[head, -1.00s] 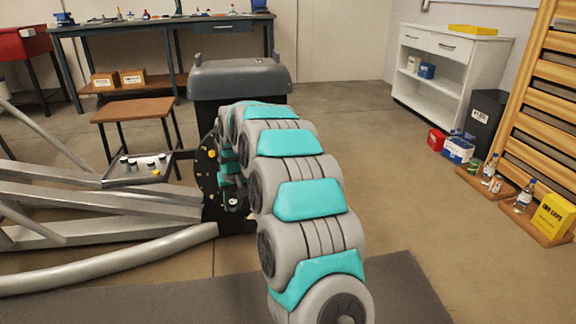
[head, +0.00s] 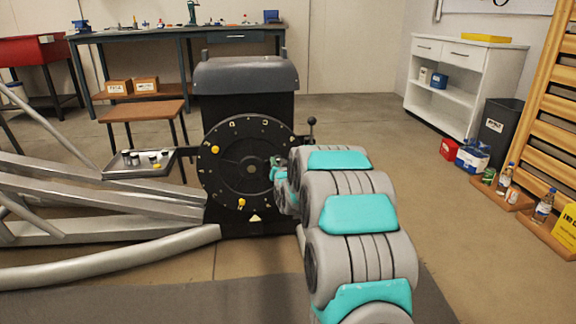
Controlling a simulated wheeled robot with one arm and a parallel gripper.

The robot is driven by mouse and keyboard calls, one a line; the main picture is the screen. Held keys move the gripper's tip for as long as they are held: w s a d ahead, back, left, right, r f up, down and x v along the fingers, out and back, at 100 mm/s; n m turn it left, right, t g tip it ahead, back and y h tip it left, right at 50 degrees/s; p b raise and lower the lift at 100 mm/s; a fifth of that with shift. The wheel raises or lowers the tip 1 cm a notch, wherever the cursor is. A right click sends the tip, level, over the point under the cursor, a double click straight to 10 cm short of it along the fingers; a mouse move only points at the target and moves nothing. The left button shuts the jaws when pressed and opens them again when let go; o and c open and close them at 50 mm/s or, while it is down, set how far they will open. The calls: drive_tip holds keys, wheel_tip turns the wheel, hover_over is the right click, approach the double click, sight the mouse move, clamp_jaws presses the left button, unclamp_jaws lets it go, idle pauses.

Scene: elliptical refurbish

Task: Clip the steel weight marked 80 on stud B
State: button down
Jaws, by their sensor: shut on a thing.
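A black upright disc (head: 222,179) with pale letters round its rim stands on the front of a dark grey machine. Yellow pieces show at its left (head: 214,149) and lower left (head: 242,203). The letters are too small for me to pick out stud B. My gripper (head: 277,166) is at the right part of the disc face, shut on a small grey piece. That piece is mostly hidden by the jaws and wrist, and I can read no marking on it. I cannot tell whether it touches the disc. A shallow tray (head: 128,174) left of the disc holds several small weights.
A lever with a black knob (head: 311,122) stands right of the disc. Silver frame bars (head: 150,205) run low at the left. A brown stool (head: 140,110) stands behind the tray. Open floor (head: 390,150) lies to the right.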

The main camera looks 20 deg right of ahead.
sight(284, 146)
drive_tip(key=shift+t+h, duration=0.6)
drive_tip(key=shift+w+d+r, duration=0.3)
drive_tip(key=shift+w+d, duration=0.4)
drive_tip(key=shift+w+d+r, duration=0.3)
drive_tip(key=shift+w+d, duration=0.4)
drive_tip(key=shift+d, duration=0.05)
drive_tip(key=shift+w+d+r, duration=0.3)
drive_tip(key=shift+w+d, duration=0.4)
drive_tip(key=shift+w+d, duration=0.15)
drive_tip(key=shift+w, duration=0.35)
idle(0.5)
drive_tip(key=c, duration=0.5)
unclamp_jaws()
drive_tip(key=shift+p+v, duration=0.55)
drive_tip(key=shift+v, duration=3.35)
